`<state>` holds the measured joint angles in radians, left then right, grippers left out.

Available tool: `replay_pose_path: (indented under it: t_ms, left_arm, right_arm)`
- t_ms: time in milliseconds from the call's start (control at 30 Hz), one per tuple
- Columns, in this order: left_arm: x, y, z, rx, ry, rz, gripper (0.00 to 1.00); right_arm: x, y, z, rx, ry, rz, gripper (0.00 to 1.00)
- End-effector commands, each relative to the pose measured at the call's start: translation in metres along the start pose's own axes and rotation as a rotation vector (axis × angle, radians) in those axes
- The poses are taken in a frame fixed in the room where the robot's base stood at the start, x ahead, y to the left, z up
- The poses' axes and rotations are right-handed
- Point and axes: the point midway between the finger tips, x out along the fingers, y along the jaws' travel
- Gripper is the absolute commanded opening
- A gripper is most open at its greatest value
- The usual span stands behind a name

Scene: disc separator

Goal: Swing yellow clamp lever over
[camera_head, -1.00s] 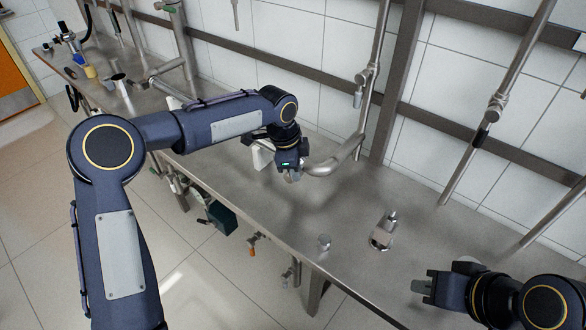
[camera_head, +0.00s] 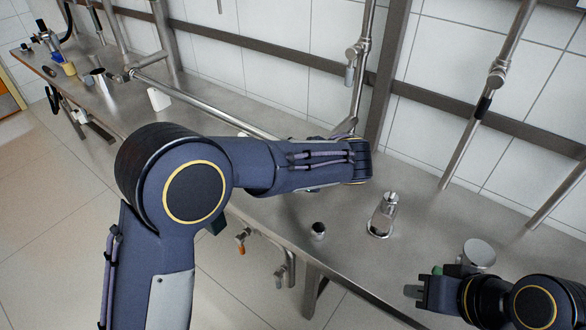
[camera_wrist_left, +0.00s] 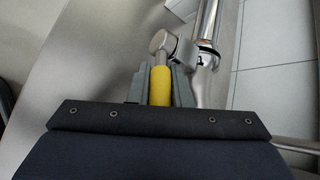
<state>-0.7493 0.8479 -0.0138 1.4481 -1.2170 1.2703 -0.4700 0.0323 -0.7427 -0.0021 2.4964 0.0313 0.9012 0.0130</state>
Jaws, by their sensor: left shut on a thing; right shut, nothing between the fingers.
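The yellow clamp lever (camera_wrist_left: 161,86) is in the left wrist view, between the two grey fingers of my left gripper (camera_wrist_left: 160,88), which is shut on it. Its metal end meets a steel clamp (camera_wrist_left: 176,46) beside a steel pipe (camera_wrist_left: 208,30). In the head view my left arm hides the lever and the left gripper. My right gripper (camera_head: 420,290) is at the lower right of the head view, shut and empty, above the bench.
The steel bench (camera_head: 345,265) carries a small metal cylinder (camera_head: 318,231), a metal fitting (camera_head: 382,215) and a round metal piece (camera_head: 478,253) near my right gripper. Vertical pipes (camera_head: 480,110) stand before the tiled wall. A white block (camera_head: 159,99) stands farther left.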

Motion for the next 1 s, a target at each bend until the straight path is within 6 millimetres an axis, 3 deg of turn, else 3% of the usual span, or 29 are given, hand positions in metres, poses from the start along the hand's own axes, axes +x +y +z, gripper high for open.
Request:
replay_pose_path:
  t_ms: [400, 1000]
  left_arm:
    - [0.009, 0.008, -0.011, 0.064, -0.244, -0.154, 0.0]
    - [0.011, 0.01, -0.011, 0.085, -0.329, -0.203, 0.0]
  right_arm:
    - [0.026, 0.012, 0.013, 0.0, 0.0, 0.0, 0.0]
    - [0.032, 0.015, 0.016, 0.0, 0.0, 0.0, 0.0]
